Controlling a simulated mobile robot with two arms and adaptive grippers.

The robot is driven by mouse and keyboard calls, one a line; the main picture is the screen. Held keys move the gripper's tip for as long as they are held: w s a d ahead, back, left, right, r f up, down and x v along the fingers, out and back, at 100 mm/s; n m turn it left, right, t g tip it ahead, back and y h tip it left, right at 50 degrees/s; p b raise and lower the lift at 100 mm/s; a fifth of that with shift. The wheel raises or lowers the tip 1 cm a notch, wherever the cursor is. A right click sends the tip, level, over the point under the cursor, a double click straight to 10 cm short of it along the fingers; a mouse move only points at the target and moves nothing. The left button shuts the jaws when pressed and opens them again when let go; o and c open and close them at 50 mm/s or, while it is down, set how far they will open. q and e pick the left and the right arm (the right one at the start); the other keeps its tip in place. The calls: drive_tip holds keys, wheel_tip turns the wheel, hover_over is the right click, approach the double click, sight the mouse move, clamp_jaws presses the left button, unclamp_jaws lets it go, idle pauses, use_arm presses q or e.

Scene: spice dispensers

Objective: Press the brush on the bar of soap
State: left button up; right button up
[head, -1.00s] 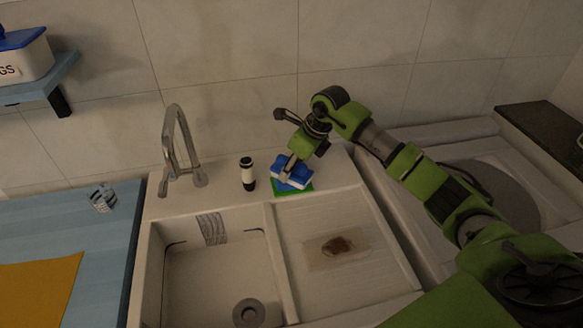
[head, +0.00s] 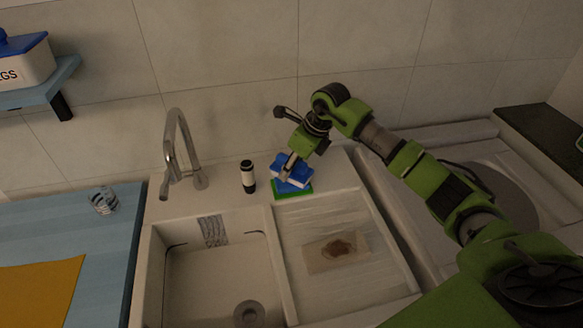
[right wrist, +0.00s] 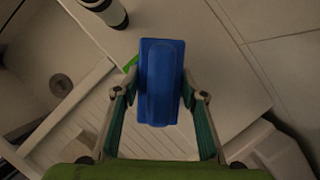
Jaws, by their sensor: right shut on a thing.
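The blue brush (head: 304,176) with a white lower part is held at the back of the sink unit. My right gripper (head: 289,170) is shut on it from above. In the right wrist view the blue brush back (right wrist: 161,80) lies between the two fingers (right wrist: 160,92). A flat green thing (head: 293,191), which looks like the bar of soap, lies on the ledge directly under the brush and is mostly hidden by it. A green corner (right wrist: 131,64) shows beside the brush in the wrist view. I cannot tell for certain whether they touch. My left gripper is out of view.
A black-and-white bottle (head: 248,176) stands left of the brush, and a faucet (head: 177,145) further left. The sink basin (head: 215,275) is in front. A board with a brown stain (head: 338,249) lies on the drainer. A glass (head: 103,201) stands on the blue counter.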

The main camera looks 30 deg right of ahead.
sight(287, 158)
drive_tip(key=shift+r+p, duration=1.35)
drive_tip(key=shift+r, duration=1.35)
drive_tip(key=shift+a, duration=0.1)
